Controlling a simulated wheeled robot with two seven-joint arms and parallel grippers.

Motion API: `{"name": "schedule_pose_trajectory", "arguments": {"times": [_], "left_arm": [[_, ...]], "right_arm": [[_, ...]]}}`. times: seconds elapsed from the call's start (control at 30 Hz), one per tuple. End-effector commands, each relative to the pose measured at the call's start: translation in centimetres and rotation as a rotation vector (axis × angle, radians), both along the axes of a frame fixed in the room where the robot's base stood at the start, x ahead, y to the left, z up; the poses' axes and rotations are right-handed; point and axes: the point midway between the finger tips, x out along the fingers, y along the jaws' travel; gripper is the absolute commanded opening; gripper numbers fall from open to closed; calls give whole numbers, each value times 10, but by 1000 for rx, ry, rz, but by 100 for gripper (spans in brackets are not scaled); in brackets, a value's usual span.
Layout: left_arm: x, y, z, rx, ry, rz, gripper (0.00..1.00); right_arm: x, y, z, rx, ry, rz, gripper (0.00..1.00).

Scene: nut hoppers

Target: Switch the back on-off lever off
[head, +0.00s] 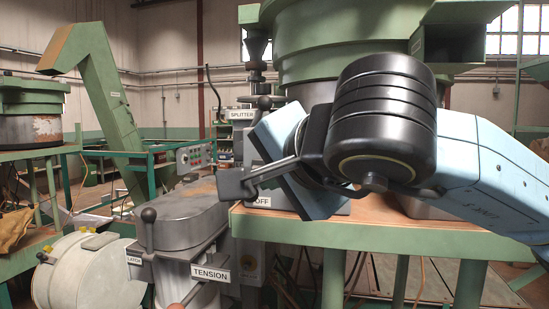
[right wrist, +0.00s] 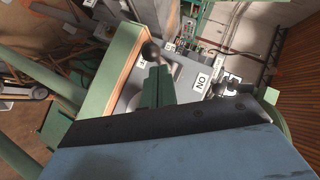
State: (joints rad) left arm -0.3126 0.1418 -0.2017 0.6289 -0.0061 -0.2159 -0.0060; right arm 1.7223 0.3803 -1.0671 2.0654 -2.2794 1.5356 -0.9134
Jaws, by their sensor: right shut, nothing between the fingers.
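A grey switch box stands behind my right arm in the head view, with its OFF label (head: 261,201) showing below the gripper. A black ball knob (head: 264,103) rises above my blue wrist there; I cannot tell which lever carries it. My right gripper (head: 234,184) is shut and empty, in front of the box. In the right wrist view a dark ball knob (right wrist: 151,51) stands over the grey panel beside a green upright part, and an ON label (right wrist: 201,83) lies to its right. Contact between gripper and lever cannot be told. My left gripper is out of view.
The SPLITTER label (head: 240,115) is on the column behind. A TENSION lever box (head: 210,274) and a LATCH label (head: 134,261) are at the lower left. A wooden-topped green bench (head: 400,238) runs under my arm. A large green hopper (head: 335,45) stands behind it.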

Motion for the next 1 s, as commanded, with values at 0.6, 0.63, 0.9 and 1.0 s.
{"name": "schedule_pose_trajectory", "arguments": {"times": [0.6,0.63,0.9,1.0], "left_arm": [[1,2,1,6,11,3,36],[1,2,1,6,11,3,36],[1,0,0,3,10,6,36],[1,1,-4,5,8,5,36]], "right_arm": [[1,-1,14,0,2,-4,0],[1,-1,14,0,2,-4,0],[-1,-2,16,1,0,-4,0],[-15,-8,21,3,-4,-3,0]]}}
